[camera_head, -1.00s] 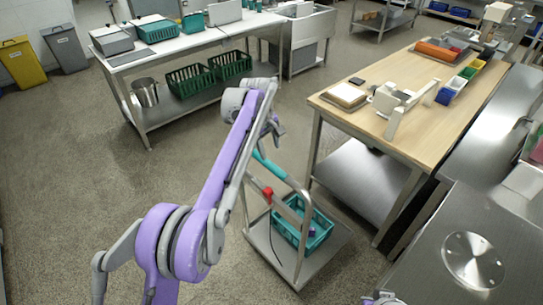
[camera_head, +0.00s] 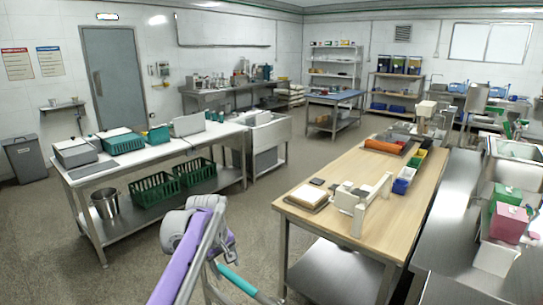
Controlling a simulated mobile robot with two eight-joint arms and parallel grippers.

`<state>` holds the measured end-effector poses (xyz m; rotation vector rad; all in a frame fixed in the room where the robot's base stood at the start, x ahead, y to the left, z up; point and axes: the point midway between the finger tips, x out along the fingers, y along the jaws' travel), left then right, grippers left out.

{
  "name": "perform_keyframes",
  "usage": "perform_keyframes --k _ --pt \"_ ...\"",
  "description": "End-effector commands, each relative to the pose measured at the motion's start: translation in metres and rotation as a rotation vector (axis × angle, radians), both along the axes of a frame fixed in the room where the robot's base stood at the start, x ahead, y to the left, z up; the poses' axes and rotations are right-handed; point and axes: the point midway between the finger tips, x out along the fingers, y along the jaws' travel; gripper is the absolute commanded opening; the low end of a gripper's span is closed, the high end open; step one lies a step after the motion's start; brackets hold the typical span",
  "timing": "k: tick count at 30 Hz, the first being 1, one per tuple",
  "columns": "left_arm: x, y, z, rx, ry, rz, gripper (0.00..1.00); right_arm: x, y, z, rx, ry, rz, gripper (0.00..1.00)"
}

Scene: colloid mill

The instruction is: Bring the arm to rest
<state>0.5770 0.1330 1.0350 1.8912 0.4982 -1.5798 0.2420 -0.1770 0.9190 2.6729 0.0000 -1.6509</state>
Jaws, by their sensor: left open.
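My left arm (camera_head: 190,258) rises from the bottom edge, with purple and grey links. Its grey wrist (camera_head: 185,222) is bent over at the top, in the open floor between the two tables. My left gripper (camera_head: 231,260) hangs below the wrist and is partly hidden behind the arm. It is open, and I see nothing held in it. It shows close to the teal handle (camera_head: 238,282) of a cart; I cannot tell the gap. My right gripper is not in view.
A wooden-topped table (camera_head: 350,228) with a white device (camera_head: 352,200) stands to the right. A steel table (camera_head: 150,172) with green crates (camera_head: 153,190) on its lower shelf stands at the left. Grey floor (camera_head: 48,240) is clear at the lower left.

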Motion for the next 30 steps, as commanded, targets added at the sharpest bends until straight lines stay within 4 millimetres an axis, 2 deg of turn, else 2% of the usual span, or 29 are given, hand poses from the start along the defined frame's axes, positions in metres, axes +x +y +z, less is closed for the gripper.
perform_keyframes --k 1,5,10,14,18,21,25,30 --pt "-0.021 0.004 0.006 0.015 -0.02 -0.039 0.62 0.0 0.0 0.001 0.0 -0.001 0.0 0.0" --pt "-0.07 0.013 0.009 0.06 -0.071 -0.146 0.62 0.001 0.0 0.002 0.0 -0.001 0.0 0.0" --pt "-0.141 0.023 0.0 0.125 -0.134 -0.286 0.62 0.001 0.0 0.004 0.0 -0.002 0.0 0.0" --pt "-0.198 0.03 -0.019 0.18 -0.178 -0.393 0.62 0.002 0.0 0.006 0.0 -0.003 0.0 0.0" --pt "-0.257 0.036 -0.05 0.242 -0.222 -0.503 0.62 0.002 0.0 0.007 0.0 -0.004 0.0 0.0" --pt "-0.291 0.04 -0.072 0.282 -0.246 -0.57 0.62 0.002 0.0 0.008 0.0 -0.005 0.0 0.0" --pt "-0.32 0.043 -0.095 0.319 -0.266 -0.63 0.62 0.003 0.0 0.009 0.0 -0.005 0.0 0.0" --pt "-0.333 0.044 -0.107 0.338 -0.278 -0.662 0.62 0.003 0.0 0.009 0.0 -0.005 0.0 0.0"
